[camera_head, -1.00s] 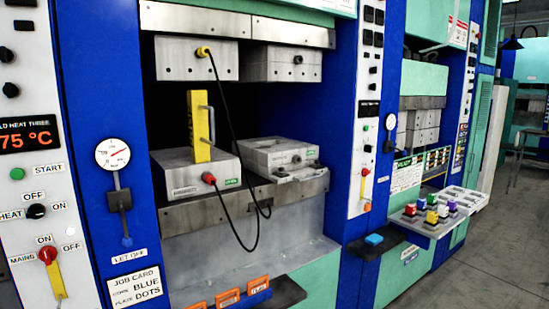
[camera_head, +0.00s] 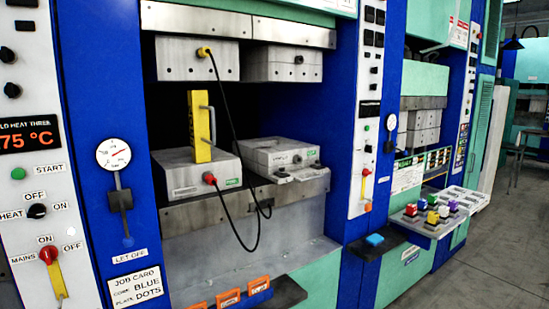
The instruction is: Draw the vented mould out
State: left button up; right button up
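Two grey lower mould blocks sit side by side on the press's lower shelf. The left block (camera_head: 186,181) has a red plug at its front with a black cable, and an upright yellow bar (camera_head: 199,126) with a grey handle stands on it. The right block (camera_head: 279,153) has a round fitting and small lugs at its front. I cannot tell from their markings which one is vented. Grey upper blocks, left (camera_head: 190,62) and right (camera_head: 283,66), hang above with an open gap between. Neither of my grippers is in view.
The black cable (camera_head: 238,150) loops from the upper left block down across the front. A dark ledge with orange-labelled bins (camera_head: 230,298) juts out below. Floor is clear at far right.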

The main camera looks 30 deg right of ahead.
aim_at(264, 156)
jog(key=i+l+z, duration=0.25)
jog(key=i, duration=0.25)
jog(key=i+z, duration=0.25)
jog(key=i, duration=0.3)
